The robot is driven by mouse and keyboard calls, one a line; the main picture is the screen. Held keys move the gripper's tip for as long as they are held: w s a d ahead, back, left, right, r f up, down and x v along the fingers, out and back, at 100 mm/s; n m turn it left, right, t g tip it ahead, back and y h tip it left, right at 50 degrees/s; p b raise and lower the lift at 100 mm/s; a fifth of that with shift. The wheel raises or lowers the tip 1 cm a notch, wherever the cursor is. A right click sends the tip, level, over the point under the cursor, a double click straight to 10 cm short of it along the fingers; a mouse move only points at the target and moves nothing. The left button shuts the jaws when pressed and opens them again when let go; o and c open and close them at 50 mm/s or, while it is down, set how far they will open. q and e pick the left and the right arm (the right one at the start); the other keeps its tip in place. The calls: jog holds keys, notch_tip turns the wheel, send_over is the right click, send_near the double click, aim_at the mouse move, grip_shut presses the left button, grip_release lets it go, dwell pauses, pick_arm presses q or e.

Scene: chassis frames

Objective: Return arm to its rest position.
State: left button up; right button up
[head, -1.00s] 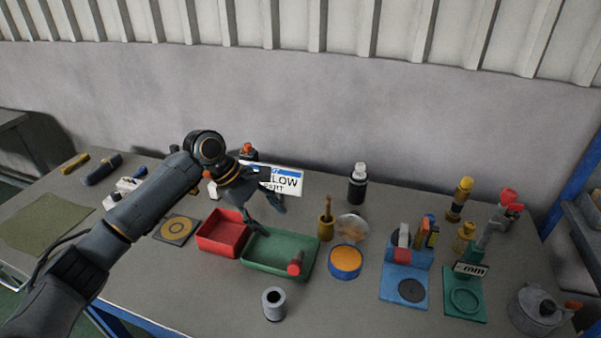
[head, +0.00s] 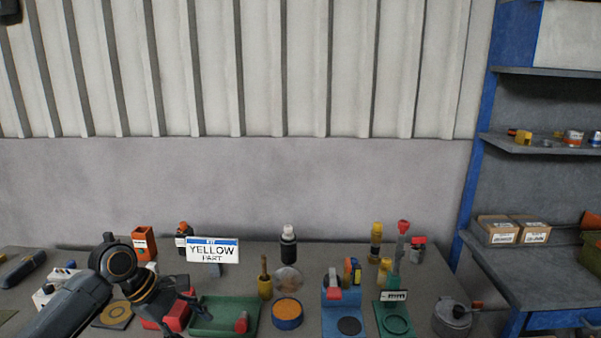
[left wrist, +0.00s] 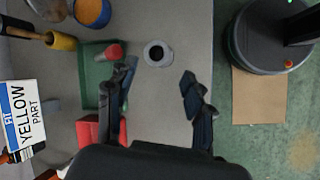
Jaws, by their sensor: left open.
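My left arm comes in from the lower left in the head view. Its gripper (head: 172,318) is above the red bin (head: 150,323), near the left end of the green tray (head: 207,323), and partly hides the bin. In the left wrist view the two fingers (left wrist: 160,92) are spread apart with nothing between them. A grey hollow cylinder (left wrist: 158,53) stands on the bench beyond the fingertips. A small red part (head: 241,322) is in the green tray. My right gripper is in neither view.
A "YELLOW PART" sign (head: 213,250) stands behind the trays. A dark bottle (head: 288,248), an orange-topped round dish (head: 287,312), a blue fixture (head: 346,322) and a green fixture (head: 396,320) stand further right. A shelf unit (head: 545,262) is at the far right.

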pick_arm(q)
jog(key=s+d+f+m+y, duration=0.1)
jog(key=s+d+f+m, duration=0.35)
jog(key=s+f, duration=0.35)
jog(key=s+d+f+m+y, duration=0.1)
jog(key=s+d+f+m, duration=0.3)
jog(key=s+f+m, duration=0.3)
jog(key=s+a+f+m+t+y, duration=0.15)
jog(key=s+a, duration=0.25)
jog(key=s, duration=0.4)
jog(key=s+a+m+y, duration=0.2)
jog(key=s+a, duration=0.1)
jog(key=s, duration=0.5)
notch_tip(320, 180, down, 25)
jog(key=g, duration=0.1)
jog(key=s+a+f+g, duration=0.1)
jog(key=s+a+f, duration=0.1)
jog(key=s+f, duration=1.5)
jog(key=shift+s+a+m, duration=0.4)
jog(key=shift+s, duration=0.1)
